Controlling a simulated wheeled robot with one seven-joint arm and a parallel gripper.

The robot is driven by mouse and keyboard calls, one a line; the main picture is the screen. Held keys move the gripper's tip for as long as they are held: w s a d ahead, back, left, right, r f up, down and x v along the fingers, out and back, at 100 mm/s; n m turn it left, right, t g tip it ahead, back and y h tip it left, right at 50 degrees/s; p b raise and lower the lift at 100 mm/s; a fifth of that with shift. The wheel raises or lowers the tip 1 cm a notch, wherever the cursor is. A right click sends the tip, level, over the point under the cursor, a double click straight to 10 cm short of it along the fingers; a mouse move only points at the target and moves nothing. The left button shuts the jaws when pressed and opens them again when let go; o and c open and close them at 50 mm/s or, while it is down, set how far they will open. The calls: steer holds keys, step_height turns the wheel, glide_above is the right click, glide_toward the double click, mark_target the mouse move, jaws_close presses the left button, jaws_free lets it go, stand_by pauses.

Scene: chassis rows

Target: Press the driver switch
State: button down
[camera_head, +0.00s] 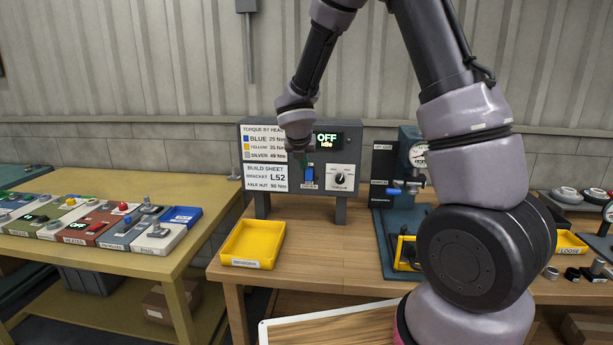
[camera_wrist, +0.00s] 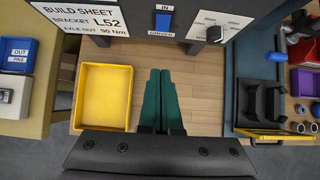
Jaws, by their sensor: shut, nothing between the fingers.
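The driver switch (camera_head: 309,173) is a blue rocker on the front of a grey panel (camera_head: 356,158), with a small label below it. In the wrist view the switch (camera_wrist: 163,21) shows at the top centre, marked "IN". The panel's display (camera_head: 327,140) reads "OFF" and "Idle". My gripper (camera_wrist: 160,73) has dark green fingers, shut together and empty. In the wrist view its fingertips lie below the switch in the picture, with bare table visible between. In the head view the gripper is close to the panel, partly hidden by my wrist.
A torque knob (camera_head: 340,179) sits right of the switch. A yellow reworks bin (camera_head: 230,257) stands at the table's left front. A blue-grey press station (camera_head: 406,160) is on the right, partly behind my arm. Another table on the left holds several button boxes.

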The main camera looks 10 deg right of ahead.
mark_target(309, 174)
steer(key=w+r+x, duration=0.1)
steer(key=w+x, duration=0.1)
steer(key=x, duration=1.1)
steer(key=shift+d+r, duration=0.35)
steer(key=shift+r, duration=0.1)
steer(key=shift+w, duration=0.1)
